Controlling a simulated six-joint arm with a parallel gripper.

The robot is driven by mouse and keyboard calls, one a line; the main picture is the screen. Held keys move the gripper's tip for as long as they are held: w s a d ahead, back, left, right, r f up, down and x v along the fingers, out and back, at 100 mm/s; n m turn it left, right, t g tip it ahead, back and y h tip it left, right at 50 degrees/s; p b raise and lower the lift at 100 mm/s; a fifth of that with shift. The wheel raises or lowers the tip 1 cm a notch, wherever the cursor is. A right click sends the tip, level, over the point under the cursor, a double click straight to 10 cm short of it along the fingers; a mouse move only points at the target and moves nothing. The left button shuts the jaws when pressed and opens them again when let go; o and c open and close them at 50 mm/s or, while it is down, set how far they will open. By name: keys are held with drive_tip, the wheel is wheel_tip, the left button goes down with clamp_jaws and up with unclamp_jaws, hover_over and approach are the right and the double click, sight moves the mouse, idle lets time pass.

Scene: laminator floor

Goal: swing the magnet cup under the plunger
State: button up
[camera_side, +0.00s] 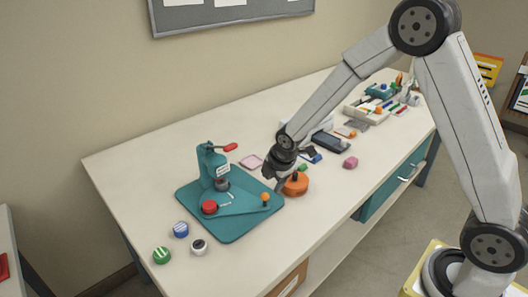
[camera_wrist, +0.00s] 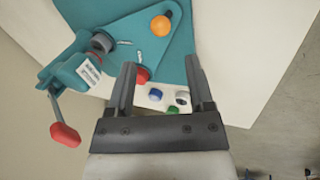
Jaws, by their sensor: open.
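A teal press (camera_side: 207,165) with a red-tipped lever stands on a teal base mat (camera_side: 235,232); the press also shows in the wrist view (camera_wrist: 72,65). A teal swing plate (camera_side: 238,206) carries an orange knob (camera_side: 265,197), seen in the wrist view too (camera_wrist: 161,25). A red cup (camera_side: 209,207) sits at the plate's left end, out from under the press head. A grey round cup (camera_side: 222,185) is beneath the head. No label shows which is the magnet cup. My gripper (camera_side: 277,176) is open and empty above the mat's right edge; its fingers (camera_wrist: 160,62) show apart.
Green (camera_side: 162,255), blue (camera_side: 181,229) and white-black (camera_side: 199,247) discs lie left of the mat. A pink block (camera_side: 350,162), a phone-like slab (camera_side: 330,141) and a tray stand farther right.

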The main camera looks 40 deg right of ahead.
drive_tip(key=shift+a+r, duration=0.1)
drive_tip(key=shift+a, duration=0.1)
drive_tip(key=c, duration=0.7)
drive_tip(key=shift+a+r+n, duration=0.2)
drive_tip(key=shift+a+n, duration=0.05)
drive_tip(key=shift+n, duration=0.15)
clamp_jaws()
drive_tip(key=a+r+n+g+h, duration=0.1)
drive_tip(key=a+r+n+g, duration=0.2)
drive_tip(key=a+r+n, duration=0.2)
drive_tip(key=shift+s+a+r+n, duration=0.2)
drive_tip(key=shift+s+a+n, duration=0.1)
drive_tip(key=shift+n, duration=0.3)
